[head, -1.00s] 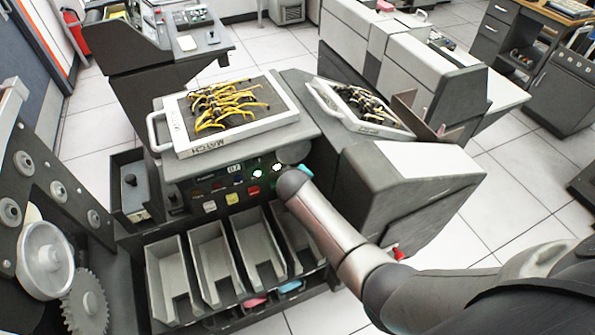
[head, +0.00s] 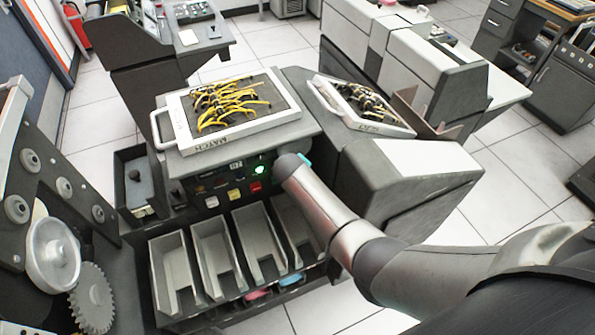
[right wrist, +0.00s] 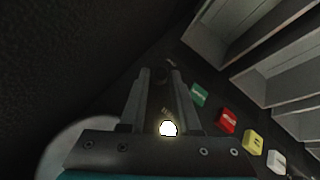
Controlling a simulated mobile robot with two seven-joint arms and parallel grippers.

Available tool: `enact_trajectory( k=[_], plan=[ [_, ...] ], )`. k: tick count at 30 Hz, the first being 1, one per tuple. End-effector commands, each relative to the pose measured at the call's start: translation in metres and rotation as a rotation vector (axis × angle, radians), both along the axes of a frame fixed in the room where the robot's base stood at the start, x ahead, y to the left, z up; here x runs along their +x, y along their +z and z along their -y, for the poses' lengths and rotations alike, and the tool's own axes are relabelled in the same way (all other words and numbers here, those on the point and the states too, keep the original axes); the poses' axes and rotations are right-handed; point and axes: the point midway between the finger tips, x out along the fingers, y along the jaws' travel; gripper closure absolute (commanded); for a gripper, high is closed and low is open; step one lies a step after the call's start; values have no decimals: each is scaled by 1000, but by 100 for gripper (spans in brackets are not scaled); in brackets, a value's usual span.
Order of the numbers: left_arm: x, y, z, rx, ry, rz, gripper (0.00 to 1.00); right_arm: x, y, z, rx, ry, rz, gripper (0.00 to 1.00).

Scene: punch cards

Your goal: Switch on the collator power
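The collator (head: 330,150) stands in the middle of the head view, its dark control panel (head: 222,184) under the front edge. A lamp (head: 260,169) on the panel glows green-white; a glowing lamp (right wrist: 168,128) shows between my fingers in the right wrist view. My right arm reaches the panel's right end and hides its own gripper in the head view. In the right wrist view my right gripper (right wrist: 159,72) is open, fingers apart, close to the panel. A small dim metallic piece (right wrist: 172,63) is by the fingertips; I cannot tell whether it is the power switch. My left gripper is out of view.
Green (right wrist: 198,95), red (right wrist: 227,120), yellow (right wrist: 253,141) and white (right wrist: 276,162) buttons line the panel beside the gripper. Grey card pockets (head: 216,257) sit below. Two plugboards, one labelled MATCH (head: 295,117), lie on top. A gear (head: 92,298) is at far left.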

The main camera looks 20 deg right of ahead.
Motion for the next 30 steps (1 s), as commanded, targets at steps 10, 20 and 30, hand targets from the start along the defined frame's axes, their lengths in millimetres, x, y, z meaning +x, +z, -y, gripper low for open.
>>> enact_trajectory(
  k=[10,20,30],
  plan=[
    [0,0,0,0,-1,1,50,0,0,0,0,0,-1,53],
    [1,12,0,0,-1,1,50,-12,18,-6,0,1,-1,53],
    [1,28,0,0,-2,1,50,-38,58,-20,0,1,1,53]
  ],
)
